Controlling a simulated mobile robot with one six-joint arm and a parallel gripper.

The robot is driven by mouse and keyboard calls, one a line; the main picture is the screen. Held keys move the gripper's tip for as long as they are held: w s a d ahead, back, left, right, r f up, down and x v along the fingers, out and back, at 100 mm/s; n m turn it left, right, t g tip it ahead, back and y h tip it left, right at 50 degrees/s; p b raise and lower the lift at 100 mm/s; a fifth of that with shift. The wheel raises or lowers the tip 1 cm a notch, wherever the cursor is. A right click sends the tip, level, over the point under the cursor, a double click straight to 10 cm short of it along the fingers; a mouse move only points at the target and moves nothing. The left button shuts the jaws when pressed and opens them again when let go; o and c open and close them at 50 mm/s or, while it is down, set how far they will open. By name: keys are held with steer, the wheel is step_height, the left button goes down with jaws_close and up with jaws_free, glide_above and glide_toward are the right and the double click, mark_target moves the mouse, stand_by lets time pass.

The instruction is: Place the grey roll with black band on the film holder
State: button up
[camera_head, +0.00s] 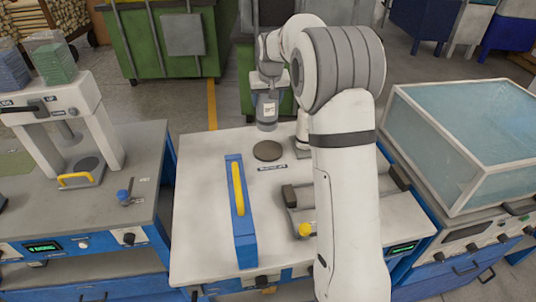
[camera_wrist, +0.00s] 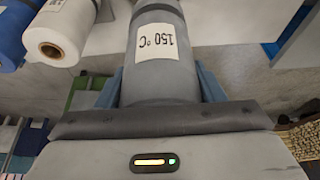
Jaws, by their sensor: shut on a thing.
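My gripper (camera_wrist: 158,88) is shut on a grey roll (camera_wrist: 150,60) with a white "150 °C" label; its blue fingers lie on both sides of it. In the head view the roll (camera_head: 267,112) hangs upright under my gripper (camera_head: 268,88), above the back of the middle table. A dark round disc (camera_head: 268,150) with a small label plate lies on the table just below and in front of the roll. I cannot tell whether this is the film holder. My arm hides part of the table's right side.
A blue box-like device with a yellow handle (camera_head: 238,195) stands left of the disc. A dark roller fixture (camera_head: 292,196) is partly behind my arm. A press (camera_head: 62,110) stands left, a clear-covered machine (camera_head: 460,140) right. The wrist view shows a white roll (camera_wrist: 62,28).

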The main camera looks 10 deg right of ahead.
step_height(320, 180, down, 10)
steer(key=p, duration=0.1)
stand_by(0.4)
steer(key=shift+d, duration=0.1)
steer(key=shift+f, duration=0.15)
steer(key=o, duration=1.1)
